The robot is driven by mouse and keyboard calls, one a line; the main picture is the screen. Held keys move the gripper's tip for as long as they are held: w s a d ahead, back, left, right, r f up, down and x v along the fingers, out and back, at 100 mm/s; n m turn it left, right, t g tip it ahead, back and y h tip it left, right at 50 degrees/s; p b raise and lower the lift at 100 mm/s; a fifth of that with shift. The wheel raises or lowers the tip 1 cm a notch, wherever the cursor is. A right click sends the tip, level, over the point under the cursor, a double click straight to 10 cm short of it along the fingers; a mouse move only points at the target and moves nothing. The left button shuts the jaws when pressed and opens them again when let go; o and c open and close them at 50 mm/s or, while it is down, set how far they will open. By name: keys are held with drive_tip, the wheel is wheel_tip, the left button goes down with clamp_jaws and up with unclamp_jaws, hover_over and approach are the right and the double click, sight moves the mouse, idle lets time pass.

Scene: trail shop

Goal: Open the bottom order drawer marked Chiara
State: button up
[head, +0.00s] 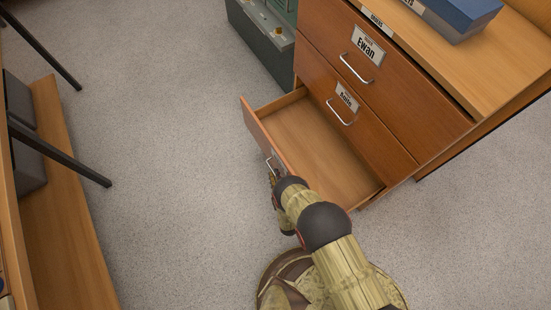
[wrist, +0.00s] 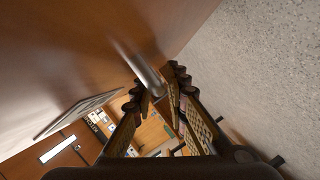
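The bottom drawer (head: 318,150) stands well pulled out of the wooden cabinet, and its inside looks empty. Its front panel (head: 262,135) faces away from the head camera, so the name on it cannot be read. My gripper (head: 271,172) is at the outer face of that panel, partly hidden by my arm. In the wrist view, the metal bar handle (wrist: 140,66) runs between the close fingertips of my gripper (wrist: 158,88), which look closed around it. The label plate (wrist: 80,115) beside the handle is seen nearly edge-on.
Above are shut drawers labelled Ewan (head: 368,45) and Anita or similar (head: 347,97). A grey-green metal box (head: 262,40) stands left of the cabinet. A wooden shelf unit with black legs (head: 70,200) is at the left. Open carpet (head: 170,140) lies between.

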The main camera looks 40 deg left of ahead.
drive_tip(key=v, duration=0.7)
drive_tip(key=shift+d, duration=0.2)
drive_tip(key=shift+s+d, duration=0.1)
drive_tip(key=shift+s, duration=0.05)
idle(0.5)
